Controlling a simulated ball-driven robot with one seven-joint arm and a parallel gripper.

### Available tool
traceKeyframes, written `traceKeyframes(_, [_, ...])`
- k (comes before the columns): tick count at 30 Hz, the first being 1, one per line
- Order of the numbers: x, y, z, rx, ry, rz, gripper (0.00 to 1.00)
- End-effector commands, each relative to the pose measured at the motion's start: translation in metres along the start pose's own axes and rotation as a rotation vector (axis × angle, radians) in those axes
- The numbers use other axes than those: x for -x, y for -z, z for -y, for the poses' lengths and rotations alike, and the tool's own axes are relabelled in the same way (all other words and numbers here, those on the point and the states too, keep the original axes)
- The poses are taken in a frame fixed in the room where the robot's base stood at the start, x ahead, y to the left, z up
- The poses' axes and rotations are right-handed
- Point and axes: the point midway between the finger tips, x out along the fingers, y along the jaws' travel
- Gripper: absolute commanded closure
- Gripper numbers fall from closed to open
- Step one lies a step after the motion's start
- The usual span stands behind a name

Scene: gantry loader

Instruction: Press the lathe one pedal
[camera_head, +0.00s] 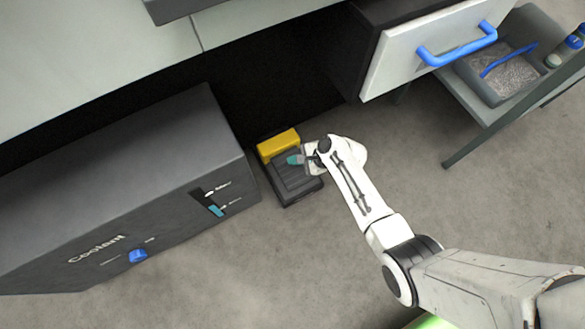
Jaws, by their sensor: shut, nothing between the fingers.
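The pedal (291,187) is a dark ribbed plate with a yellow block (278,144) at its back edge. It sits on the floor near the middle of the view, just right of the coolant box. My gripper (294,160) is shut and empty, with teal fingertips over the upper part of the pedal plate. I cannot tell whether the fingertips touch the plate. My white wrist hides part of the pedal's right side.
A dark grey coolant box (120,190) with a blue knob stands at left. A drawer with a blue handle (458,48) juts out above right. A table with a grey bin (500,72) is at upper right. The floor (250,270) in front is clear.

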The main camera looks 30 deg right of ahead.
Motion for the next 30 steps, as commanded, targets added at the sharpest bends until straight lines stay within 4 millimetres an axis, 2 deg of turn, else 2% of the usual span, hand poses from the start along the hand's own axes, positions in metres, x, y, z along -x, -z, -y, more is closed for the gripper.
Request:
traceKeyframes(1, [-0.01, 0.007, -0.007, 0.0, 0.0, 0.0, 1.0])
traceKeyframes(9, [-0.025, 0.019, -0.018, 0.0, 0.001, 0.0, 1.0])
traceKeyframes(30, [-0.026, 0.019, -0.019, 0.0, 0.0, 0.0, 1.0])
